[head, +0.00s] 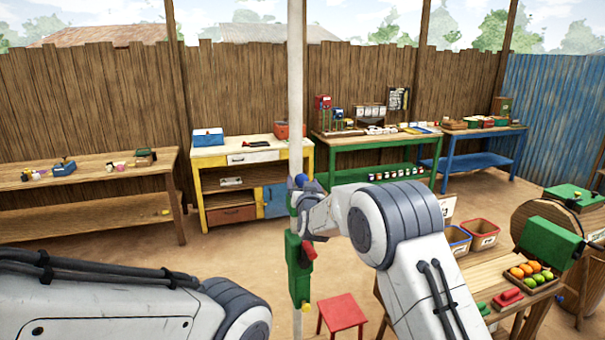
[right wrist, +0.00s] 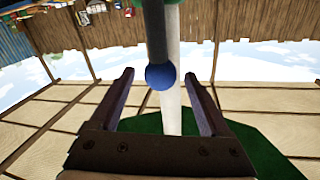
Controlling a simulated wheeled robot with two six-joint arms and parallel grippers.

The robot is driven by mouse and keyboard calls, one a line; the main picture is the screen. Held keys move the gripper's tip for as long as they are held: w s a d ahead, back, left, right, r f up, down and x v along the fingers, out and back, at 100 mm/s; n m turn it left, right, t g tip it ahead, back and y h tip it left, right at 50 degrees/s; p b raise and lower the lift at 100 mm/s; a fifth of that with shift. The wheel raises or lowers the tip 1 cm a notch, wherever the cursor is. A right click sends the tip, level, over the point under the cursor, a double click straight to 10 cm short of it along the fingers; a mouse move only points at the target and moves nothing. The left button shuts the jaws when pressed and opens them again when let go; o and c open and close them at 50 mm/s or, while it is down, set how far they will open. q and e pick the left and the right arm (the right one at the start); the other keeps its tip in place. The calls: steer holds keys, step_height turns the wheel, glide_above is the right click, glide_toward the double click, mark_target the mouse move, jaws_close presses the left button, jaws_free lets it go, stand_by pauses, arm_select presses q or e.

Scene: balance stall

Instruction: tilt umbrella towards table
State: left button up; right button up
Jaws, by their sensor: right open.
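The umbrella's white pole (head: 296,90) stands upright in the middle of the head view. On it sits a green housing (head: 297,270) with a red part (head: 308,248) and a blue ball knob (head: 301,180). My right gripper (head: 300,188) is at the pole by the knob. In the right wrist view its fingers (right wrist: 159,74) are open, with the blue knob (right wrist: 160,77) on a dark rod between them in the picture; contact is unclear. The white pole (right wrist: 172,110) runs behind it. The canopy is outside the head view. My left gripper is out of view.
A wooden table (head: 480,281) with fruit stands at the front right, beside a green box (head: 548,240). A red stool (head: 342,312) is near the pole's foot. Workbenches, including a yellow one (head: 240,157), line the fence. The floor between is open.

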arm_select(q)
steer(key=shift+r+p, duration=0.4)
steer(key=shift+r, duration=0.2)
arm_select(e)
steer(key=shift+w+a, duration=0.15)
steer(key=shift+w, duration=0.9)
jaws_close()
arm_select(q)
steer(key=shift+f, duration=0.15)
